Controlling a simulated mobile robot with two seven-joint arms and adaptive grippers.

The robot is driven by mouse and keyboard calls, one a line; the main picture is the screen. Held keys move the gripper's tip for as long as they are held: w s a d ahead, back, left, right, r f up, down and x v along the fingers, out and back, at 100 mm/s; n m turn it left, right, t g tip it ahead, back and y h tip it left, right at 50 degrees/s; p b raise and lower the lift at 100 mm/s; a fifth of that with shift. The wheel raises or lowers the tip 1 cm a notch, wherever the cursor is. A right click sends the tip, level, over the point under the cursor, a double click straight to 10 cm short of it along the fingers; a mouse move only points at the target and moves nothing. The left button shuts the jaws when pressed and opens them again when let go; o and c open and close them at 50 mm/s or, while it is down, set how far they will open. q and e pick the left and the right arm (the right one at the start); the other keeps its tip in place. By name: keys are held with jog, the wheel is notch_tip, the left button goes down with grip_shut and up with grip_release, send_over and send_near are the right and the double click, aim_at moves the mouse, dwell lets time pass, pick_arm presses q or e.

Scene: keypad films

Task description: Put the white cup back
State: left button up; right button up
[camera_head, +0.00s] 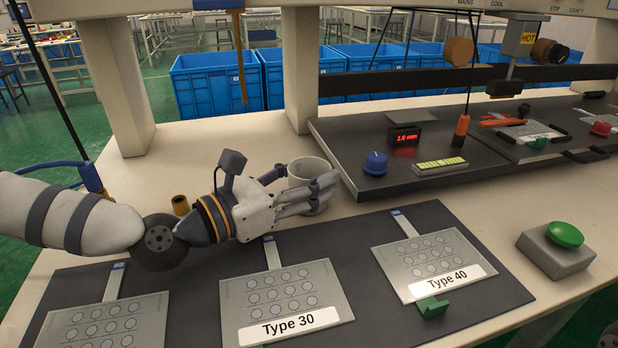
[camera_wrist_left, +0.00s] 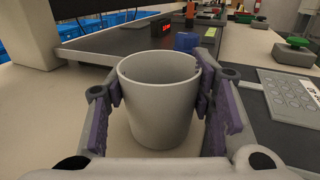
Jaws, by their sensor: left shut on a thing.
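The white cup (camera_head: 308,168) stands upright near the middle of the bench, behind the dark mat with the keypad films. My left gripper (camera_head: 318,190) reaches it from the left, low over the bench, and is shut on it. In the left wrist view the cup (camera_wrist_left: 160,98) sits between the two finger pads of the gripper (camera_wrist_left: 158,115), one on each side. The cup looks empty, and I cannot tell whether its base touches the bench. My right gripper is not in view.
The dark mat (camera_head: 370,238) in front carries films marked Type 30 (camera_head: 285,300) and Type 40 (camera_head: 430,262). Behind right is a black station (camera_head: 345,155) with a blue knob (camera_head: 376,163) and a red display (camera_head: 404,136). A green button (camera_head: 565,235) is at right.

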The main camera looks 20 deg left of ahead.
pick_arm(q)
jog(key=shift+f, duration=0.2)
jog(key=o, duration=1.1)
jog(key=shift+o, duration=0.2)
jog(key=shift+r, duration=0.4)
jog(key=v, duration=1.2)
jog(key=shift+f, duration=0.2)
jog(key=shift+r, duration=0.15)
